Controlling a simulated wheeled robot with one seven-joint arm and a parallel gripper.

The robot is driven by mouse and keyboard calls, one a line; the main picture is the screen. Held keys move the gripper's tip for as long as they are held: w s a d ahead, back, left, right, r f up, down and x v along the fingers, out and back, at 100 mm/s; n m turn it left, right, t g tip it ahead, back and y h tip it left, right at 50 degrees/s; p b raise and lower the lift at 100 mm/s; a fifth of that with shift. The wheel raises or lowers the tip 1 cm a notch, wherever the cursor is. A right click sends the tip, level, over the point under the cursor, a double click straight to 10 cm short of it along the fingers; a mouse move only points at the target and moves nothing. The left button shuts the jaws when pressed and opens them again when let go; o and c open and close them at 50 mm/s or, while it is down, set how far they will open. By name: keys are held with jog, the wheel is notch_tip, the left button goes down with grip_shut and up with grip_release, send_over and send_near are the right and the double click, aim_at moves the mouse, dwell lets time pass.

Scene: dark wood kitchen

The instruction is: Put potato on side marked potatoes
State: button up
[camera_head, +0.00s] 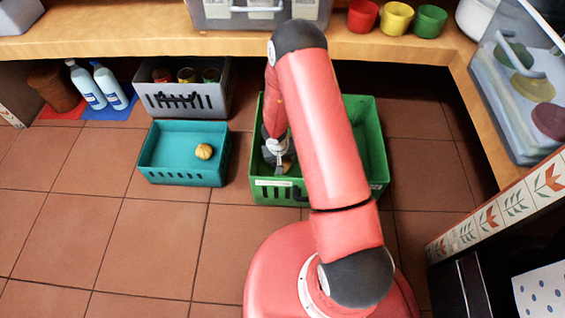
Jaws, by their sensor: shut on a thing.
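My gripper (279,160) reaches down into the left part of the green crate (373,140). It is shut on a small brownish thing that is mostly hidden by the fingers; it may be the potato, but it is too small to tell. The green crate stands on the floor, with a pale label and dark lettering on its front that I cannot read. My arm covers much of its middle, so its contents are partly hidden. No other potato shows clearly.
A teal crate (183,175) left of the green one holds a round yellow-orange vegetable (203,151). Behind it a grey crate (188,98) holds several jars. White bottles (98,86) stand at the left. A wooden counter (130,32) runs above. The front-left floor is clear.

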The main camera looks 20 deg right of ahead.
jog(key=shift+f, duration=0.15)
jog(key=o, duration=1)
jog(key=shift+o, duration=0.2)
jog(key=shift+r, duration=0.2)
